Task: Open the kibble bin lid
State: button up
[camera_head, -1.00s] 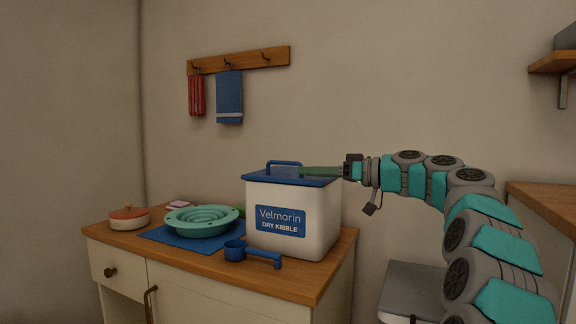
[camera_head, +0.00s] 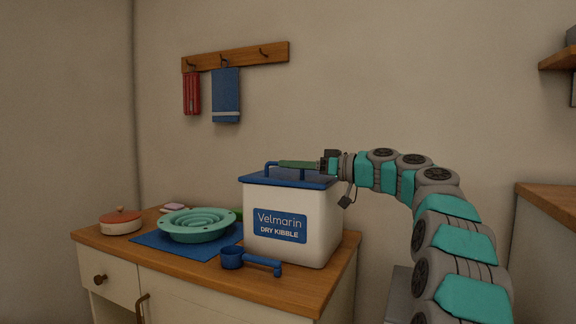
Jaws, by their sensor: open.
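The kibble bin (camera_head: 293,222) is a white box labelled "Velmarin DRY KIBBLE" on the wooden counter. Its blue lid (camera_head: 290,181) lies flat on top, closed, with a raised blue handle (camera_head: 270,165) on it. My gripper (camera_head: 284,164) reaches in from the right, level with the handle and just above the lid. Its long green fingers point left and their tips overlap the handle in this view. It is open; I cannot tell whether the handle lies between the fingers or whether they touch it.
A blue scoop (camera_head: 250,262) lies in front of the bin. A teal slow-feeder bowl (camera_head: 196,226) sits on a blue mat (camera_head: 165,242) to the left, with a red-lidded pot (camera_head: 121,221) beyond. The air above the lid is clear.

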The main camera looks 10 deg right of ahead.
jog(key=shift+x, duration=0.8)
grip_shut()
dwell(0.9)
